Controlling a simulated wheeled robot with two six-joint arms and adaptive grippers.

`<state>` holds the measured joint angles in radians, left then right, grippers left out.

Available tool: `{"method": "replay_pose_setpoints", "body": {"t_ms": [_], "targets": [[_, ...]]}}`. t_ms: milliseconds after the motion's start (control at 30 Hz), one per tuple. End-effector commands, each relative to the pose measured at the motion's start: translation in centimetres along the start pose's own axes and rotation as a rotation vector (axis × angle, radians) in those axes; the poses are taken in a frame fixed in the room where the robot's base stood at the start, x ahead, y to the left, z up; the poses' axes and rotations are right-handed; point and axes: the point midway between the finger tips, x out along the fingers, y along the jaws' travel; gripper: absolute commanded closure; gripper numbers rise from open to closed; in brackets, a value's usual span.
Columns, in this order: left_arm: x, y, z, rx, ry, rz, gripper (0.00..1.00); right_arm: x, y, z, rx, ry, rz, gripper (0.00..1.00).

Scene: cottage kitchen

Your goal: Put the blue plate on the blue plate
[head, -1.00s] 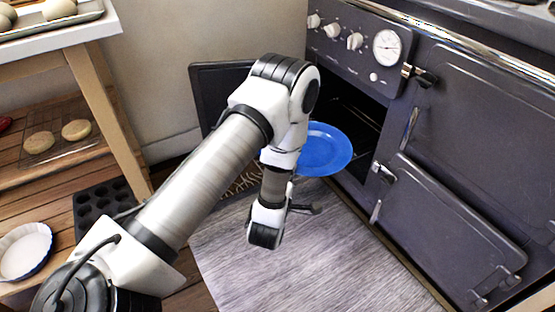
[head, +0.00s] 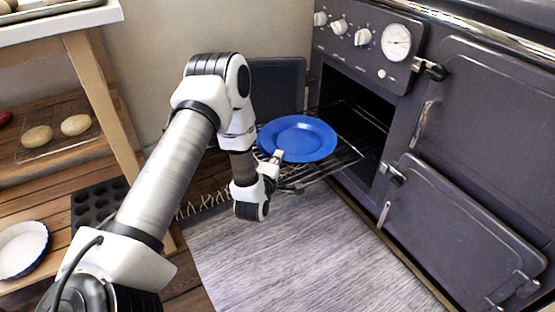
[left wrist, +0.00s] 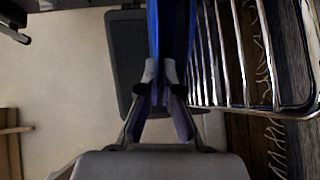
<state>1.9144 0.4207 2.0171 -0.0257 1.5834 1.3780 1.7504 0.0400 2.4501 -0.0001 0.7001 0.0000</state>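A blue plate (head: 297,138) lies roughly level over a wire oven rack that sticks out of the open oven. My left gripper (head: 275,158) is at the plate's near-left rim. In the left wrist view the plate (left wrist: 171,30) shows nearly edge-on, and the left gripper's fingers (left wrist: 160,72) close on its rim from both sides. I cannot tell whether the plate touches the rack or anything under it. I make out only one blue plate; a second one does not show. My right gripper is not in view.
The oven rack (head: 345,158) also fills the right of the left wrist view (left wrist: 236,60). The dark oven door (head: 277,85) stands open behind the plate. The stove front (head: 460,150) is at right, wooden shelves (head: 60,190) at left. A grey mat (head: 290,250) covers the floor.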

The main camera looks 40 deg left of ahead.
Motion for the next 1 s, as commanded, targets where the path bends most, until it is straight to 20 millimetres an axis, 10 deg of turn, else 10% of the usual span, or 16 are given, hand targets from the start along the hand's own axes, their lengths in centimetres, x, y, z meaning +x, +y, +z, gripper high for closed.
{"method": "replay_pose_setpoints", "body": {"t_ms": [267, 300, 767, 1000], "targets": [[0.1, -0.9, 0.1, -0.001, 0.0, 0.003, 1.0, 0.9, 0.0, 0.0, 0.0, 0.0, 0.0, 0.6], [0.1, -0.9, 0.0, 0.0, 0.0, -0.001, 0.83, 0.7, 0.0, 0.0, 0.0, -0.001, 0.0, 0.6], [-0.1, 0.8, 0.0, 0.0, 0.0, -0.001, 0.83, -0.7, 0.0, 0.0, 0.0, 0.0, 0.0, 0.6], [-6.1, 0.4, 0.0, 0.002, -0.001, -0.009, 0.83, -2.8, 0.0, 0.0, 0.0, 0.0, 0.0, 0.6]]}}
